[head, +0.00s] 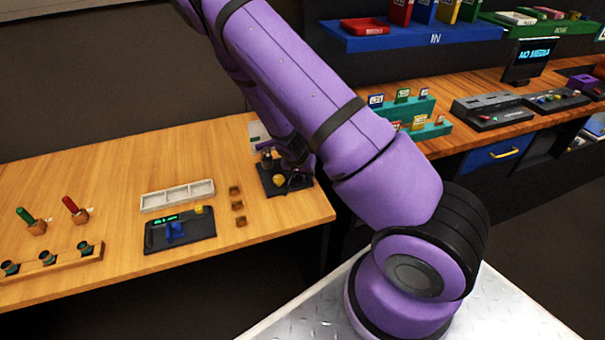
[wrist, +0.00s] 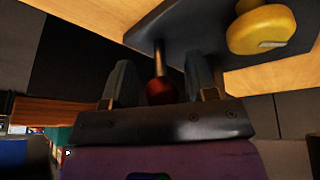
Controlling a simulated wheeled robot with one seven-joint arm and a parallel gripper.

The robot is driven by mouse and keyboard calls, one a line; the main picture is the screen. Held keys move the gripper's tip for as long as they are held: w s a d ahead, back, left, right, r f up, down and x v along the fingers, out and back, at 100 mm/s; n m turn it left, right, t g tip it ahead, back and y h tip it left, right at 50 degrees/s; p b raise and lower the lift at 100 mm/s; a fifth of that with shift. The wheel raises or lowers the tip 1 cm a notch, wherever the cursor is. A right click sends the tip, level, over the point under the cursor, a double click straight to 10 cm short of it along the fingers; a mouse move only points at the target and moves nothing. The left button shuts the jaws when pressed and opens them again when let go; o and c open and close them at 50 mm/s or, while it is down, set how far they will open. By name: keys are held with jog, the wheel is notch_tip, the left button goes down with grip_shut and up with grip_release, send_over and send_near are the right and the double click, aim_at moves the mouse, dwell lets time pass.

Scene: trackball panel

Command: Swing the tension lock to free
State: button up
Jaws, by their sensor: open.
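The dark trackball panel (head: 270,187) lies near the right end of the wooden desk, partly hidden behind my gripper (head: 296,172). A yellow round part (head: 278,181) shows on it; in the wrist view, a yellow knob with a pale mark (wrist: 262,30) is at the upper right. A thin lever with a dark red ball end (wrist: 161,91) sticks out from the panel; it is probably the tension lock. My gripper (wrist: 160,64) is open, one finger on each side of the lever. I cannot tell whether either finger touches it. The lock's labels are not visible.
Small brown blocks (head: 237,206), a white tray (head: 178,195) and a dark device with a green display (head: 180,230) lie left of the panel. The desk's front edge is close to the panel. A second bench (head: 470,125) stands behind at right.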

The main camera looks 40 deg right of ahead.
jog(key=shift+f, duration=0.25)
grip_shut()
jog(key=shift+a+h, duration=0.2)
jog(key=shift+h, duration=0.4)
grip_release()
jog(key=shift+w, duration=0.1)
